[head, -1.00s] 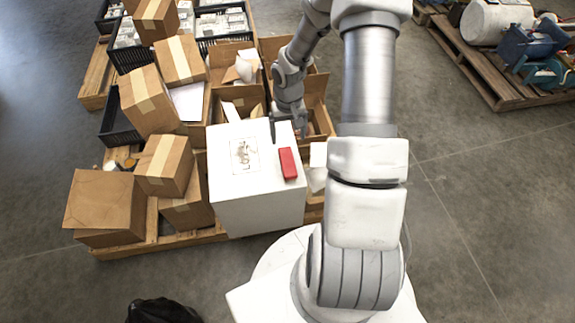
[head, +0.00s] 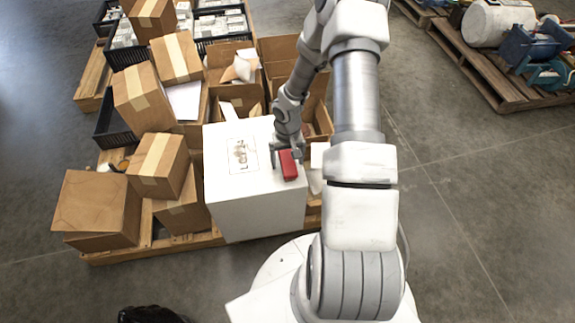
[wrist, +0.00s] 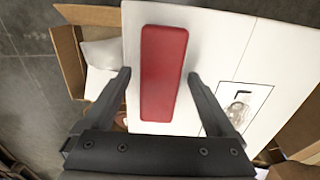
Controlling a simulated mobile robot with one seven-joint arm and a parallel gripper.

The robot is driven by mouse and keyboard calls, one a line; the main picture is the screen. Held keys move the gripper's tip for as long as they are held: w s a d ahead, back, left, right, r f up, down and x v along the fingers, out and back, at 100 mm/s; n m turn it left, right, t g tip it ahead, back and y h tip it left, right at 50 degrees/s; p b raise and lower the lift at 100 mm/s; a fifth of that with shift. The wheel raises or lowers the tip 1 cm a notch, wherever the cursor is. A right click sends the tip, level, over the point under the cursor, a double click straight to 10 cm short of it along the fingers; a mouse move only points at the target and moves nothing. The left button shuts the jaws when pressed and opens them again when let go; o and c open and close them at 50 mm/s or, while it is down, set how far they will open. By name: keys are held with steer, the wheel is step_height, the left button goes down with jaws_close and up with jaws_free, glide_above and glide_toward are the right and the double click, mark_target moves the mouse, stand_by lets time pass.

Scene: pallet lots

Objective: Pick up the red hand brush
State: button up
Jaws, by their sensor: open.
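The red hand brush (head: 288,165) lies on the top of a white box (head: 225,185), near its right edge. In the wrist view the brush (wrist: 163,72) is a plain red block lying lengthwise between the fingers. My gripper (head: 287,158) is just above the far end of the brush in the head view. In the wrist view my gripper (wrist: 158,85) is open, with one dark finger on each side of the brush and a gap on both sides. I cannot tell how far the fingertips are above the box top.
Closed cardboard boxes (head: 97,205) are stacked left of the white box on a wooden pallet (head: 165,245). Open cartons (head: 235,70) stand behind it. Another loaded pallet (head: 490,75) is at the far right. The floor (head: 470,200) to the right is clear.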

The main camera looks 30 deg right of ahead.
mark_target(288, 160)
jaws_close()
stand_by(0.5)
steer(key=shift+r, duration=0.15)
step_height(288, 160, up, 4)
steer(key=shift+r+p, duration=0.1)
steer(key=shift+p, duration=1.05)
steer(key=w+d+r+p, duration=0.3)
steer(key=d+r, duration=0.3)
steer(key=d, duration=0.5)
steer(key=shift+w+r+p, duration=0.3)
steer(key=shift+w, duration=0.1)
